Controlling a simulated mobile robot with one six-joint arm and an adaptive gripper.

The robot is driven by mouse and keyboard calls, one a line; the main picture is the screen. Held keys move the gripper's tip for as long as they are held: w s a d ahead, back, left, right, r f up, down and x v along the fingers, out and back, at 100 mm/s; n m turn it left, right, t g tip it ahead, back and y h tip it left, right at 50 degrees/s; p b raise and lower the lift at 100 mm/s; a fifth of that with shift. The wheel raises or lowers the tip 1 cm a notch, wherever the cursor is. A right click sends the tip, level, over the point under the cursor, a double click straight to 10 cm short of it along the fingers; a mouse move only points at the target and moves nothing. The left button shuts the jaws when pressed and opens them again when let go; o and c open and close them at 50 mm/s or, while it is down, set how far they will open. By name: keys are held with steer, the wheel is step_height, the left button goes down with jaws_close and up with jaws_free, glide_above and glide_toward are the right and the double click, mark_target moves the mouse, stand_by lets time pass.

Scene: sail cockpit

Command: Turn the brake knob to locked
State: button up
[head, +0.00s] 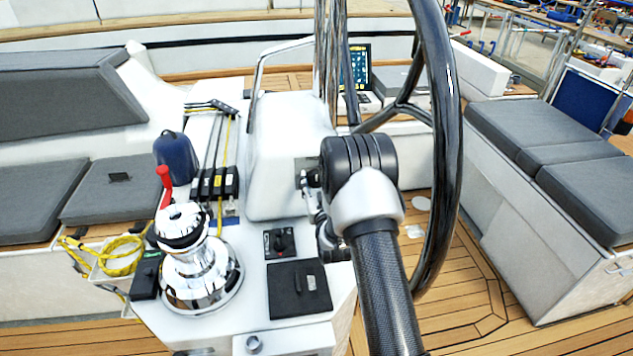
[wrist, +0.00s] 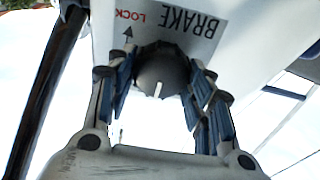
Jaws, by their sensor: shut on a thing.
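The dark round brake knob (wrist: 160,70) sits on a grey plate (wrist: 195,22) marked BRAKE in black and LOCK in red, upside down in the wrist view. A small arrow lies beside LOCK. The knob's white mark faces the bottom of the wrist picture, away from the arrow. My gripper (wrist: 158,82) has one finger on each side of the knob and is shut on it. In the head view my gripper (head: 312,192) is at the side of the white pedestal, partly behind my arm; the knob is mostly hidden there.
The large black steering wheel (head: 445,130) stands close to the right of my arm. A chrome winch (head: 200,270) and a yellow rope (head: 120,257) are at left. A black switch panel (head: 280,243) lies below my gripper. Grey cushions (head: 530,130) line the right bench.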

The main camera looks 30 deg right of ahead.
steer(key=shift+m, duration=0.3)
steer(key=m, duration=0.6)
steer(key=shift+h, duration=0.3)
steer(key=m+g, duration=0.1)
steer(key=m, duration=0.5)
steer(key=shift+d+f+m, duration=0.1)
steer(key=shift+m, duration=0.2)
steer(key=m, duration=0.6)
steer(key=shift+s+f+g, duration=0.1)
steer(key=shift+g, duration=0.2)
steer(key=m, duration=0.5)
steer(key=shift+m, duration=0.4)
steer(key=shift+f, duration=0.1)
steer(key=o, duration=1)
